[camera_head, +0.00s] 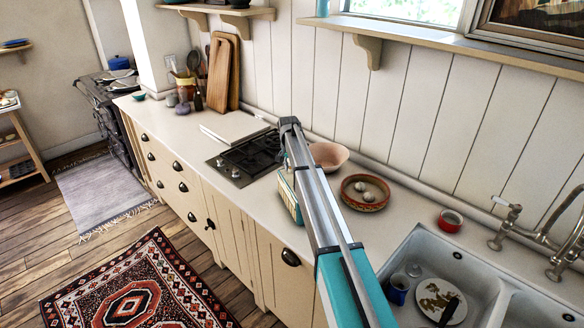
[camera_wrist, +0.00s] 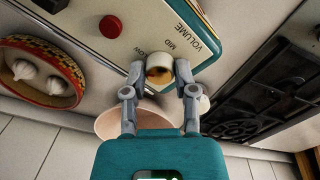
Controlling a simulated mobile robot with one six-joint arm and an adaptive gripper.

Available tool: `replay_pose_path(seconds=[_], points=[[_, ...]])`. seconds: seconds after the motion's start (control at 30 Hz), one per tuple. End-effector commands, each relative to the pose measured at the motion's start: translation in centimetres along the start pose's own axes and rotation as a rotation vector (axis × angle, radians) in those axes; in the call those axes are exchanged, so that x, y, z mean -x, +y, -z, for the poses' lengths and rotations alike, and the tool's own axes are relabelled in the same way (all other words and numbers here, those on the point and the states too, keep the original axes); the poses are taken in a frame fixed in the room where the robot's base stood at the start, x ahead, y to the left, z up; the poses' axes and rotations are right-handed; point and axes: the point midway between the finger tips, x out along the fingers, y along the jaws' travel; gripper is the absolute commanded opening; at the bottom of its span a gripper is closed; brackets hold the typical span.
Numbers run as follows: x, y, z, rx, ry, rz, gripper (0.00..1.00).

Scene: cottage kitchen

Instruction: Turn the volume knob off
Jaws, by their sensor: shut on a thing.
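A cream and teal radio (camera_head: 288,193) stands on the counter, partly hidden behind my arm. In the wrist view its cream face (camera_wrist: 128,47) carries the words VOLUME and MID, with another word partly covered. The volume knob (camera_wrist: 156,64), pale with a brassy end, sits between my fingertips. My gripper (camera_wrist: 160,76) is shut on the knob, one finger on each side. A red knob (camera_wrist: 110,26) on the same face is clear of my fingers. Which way the volume knob points cannot be told. My fingertips are hidden in the head view.
Behind the radio stands a pink bowl (camera_head: 328,156). To its right are a patterned bowl of garlic (camera_head: 364,204), a red tin (camera_head: 450,220) and a sink (camera_head: 399,262) with dishes. To its left are a black hob (camera_head: 240,162) and a white board (camera_head: 233,129).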

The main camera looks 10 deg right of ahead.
Motion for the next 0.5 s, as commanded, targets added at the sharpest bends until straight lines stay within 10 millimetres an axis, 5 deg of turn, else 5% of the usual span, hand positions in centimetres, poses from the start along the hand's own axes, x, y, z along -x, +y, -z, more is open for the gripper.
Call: replay_pose_path(seconds=[0.5], points=[[-0.06, 0.02, -0.26, 0.490, 0.023, 0.001, 0.00]])
